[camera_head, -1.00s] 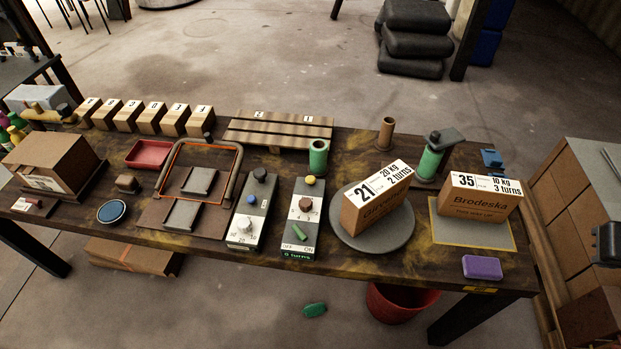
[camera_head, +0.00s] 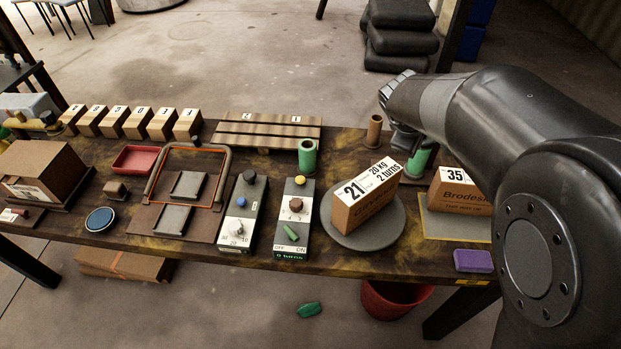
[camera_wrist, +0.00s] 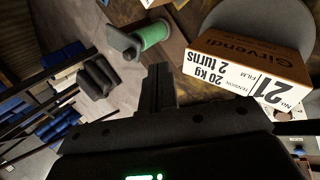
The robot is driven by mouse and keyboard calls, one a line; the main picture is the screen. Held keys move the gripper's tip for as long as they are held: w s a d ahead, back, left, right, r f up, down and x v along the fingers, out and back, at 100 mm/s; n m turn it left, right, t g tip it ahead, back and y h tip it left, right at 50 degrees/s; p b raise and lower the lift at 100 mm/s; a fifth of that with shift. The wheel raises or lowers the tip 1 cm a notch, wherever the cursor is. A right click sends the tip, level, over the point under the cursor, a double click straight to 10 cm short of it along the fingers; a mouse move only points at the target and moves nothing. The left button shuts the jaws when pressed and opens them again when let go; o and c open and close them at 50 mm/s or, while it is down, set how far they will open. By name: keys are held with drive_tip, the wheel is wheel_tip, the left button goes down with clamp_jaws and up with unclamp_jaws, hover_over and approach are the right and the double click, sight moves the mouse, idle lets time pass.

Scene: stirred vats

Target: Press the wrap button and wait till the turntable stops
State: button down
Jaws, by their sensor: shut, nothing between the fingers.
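The control box (camera_head: 290,240) stands on the bench with a yellow button (camera_head: 300,181), a brown knob (camera_head: 296,204) and a green OFF/ON lever (camera_head: 290,232). Its green display seems to read 0 turns. Which button is the wrap button is not legible. Right of it, the round grey turntable (camera_head: 350,236) carries carton 21 (camera_head: 365,205), labelled 20 kg, 2 turns. The carton is also in the wrist view (camera_wrist: 262,66). My gripper (camera_wrist: 158,72) is shut and empty, apart from the carton and a green film roll (camera_wrist: 152,35).
A second control box (camera_head: 241,225) with black and blue buttons stands left of the first. A green tube (camera_head: 307,158) is behind. Carton 35 (camera_head: 460,192) sits on a pad at right, partly behind my arm. A wire frame (camera_head: 153,178) is farther left.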

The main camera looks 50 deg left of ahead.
drive_tip(key=s+a+f+n, duration=0.2)
drive_tip(key=s+a, duration=0.1)
drive_tip(key=a, duration=0.3)
drive_tip(key=s+a+f+n, duration=0.2)
drive_tip(key=s+a+f, duration=0.1)
drive_tip(key=a, duration=0.3)
drive_tip(key=n+t+y, duration=0.2)
drive_tip(key=n, duration=0.4)
hover_over(298, 181)
wheel_tip(298, 181, down, 6)
drive_tip(key=shift+s+r, duration=0.1)
drive_tip(key=shift+r, duration=0.1)
drive_tip(key=shift+f, duration=0.1)
drive_tip(key=shift+f, duration=4.3)
drive_tip(key=shift+f, duration=0.4)
